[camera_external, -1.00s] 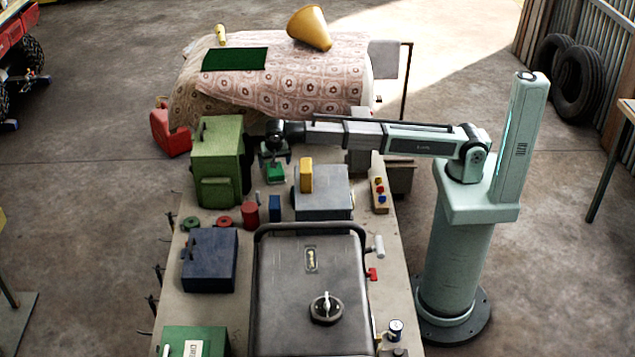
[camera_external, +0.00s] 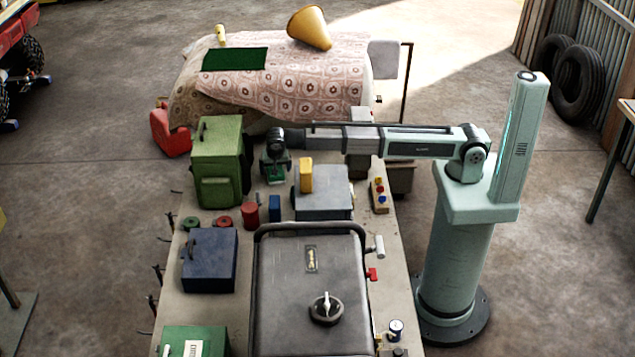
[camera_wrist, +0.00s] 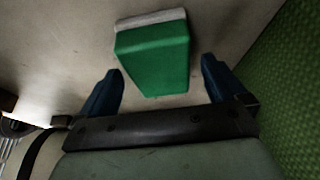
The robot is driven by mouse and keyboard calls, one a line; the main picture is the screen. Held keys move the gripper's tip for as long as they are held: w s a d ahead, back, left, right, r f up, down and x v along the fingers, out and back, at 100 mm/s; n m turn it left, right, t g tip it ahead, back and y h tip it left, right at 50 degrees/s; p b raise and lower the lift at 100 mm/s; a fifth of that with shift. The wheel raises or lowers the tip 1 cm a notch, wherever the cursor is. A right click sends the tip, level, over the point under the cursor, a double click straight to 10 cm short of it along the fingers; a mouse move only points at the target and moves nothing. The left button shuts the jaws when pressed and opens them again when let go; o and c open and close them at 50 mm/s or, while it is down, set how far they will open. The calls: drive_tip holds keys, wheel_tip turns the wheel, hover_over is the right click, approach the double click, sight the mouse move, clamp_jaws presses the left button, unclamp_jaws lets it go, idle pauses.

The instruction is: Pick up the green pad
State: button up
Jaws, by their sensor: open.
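In the wrist view a green block-like pad (camera_wrist: 152,62) with a pale grey-white layer along its far side rests on the bench top. My gripper (camera_wrist: 161,68) is open, with one blue finger on each side of the pad's near part and visible gaps to both. In the external view my gripper (camera_external: 274,173) is low over the bench, just right of the olive-green box. The pad there is mostly hidden by the gripper.
The olive-green box (camera_external: 219,165) stands close on the left; its green side (camera_wrist: 292,85) fills the wrist view's right edge. A grey box (camera_external: 323,200) with a yellow block (camera_external: 306,176) stands to the right. A dark green sheet (camera_external: 235,59) lies on the blanket behind.

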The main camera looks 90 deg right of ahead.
drive_tip(key=shift+f, duration=0.2)
idle(0.4)
drive_tip(key=shift+c, duration=0.4)
drive_tip(key=c, duration=1)
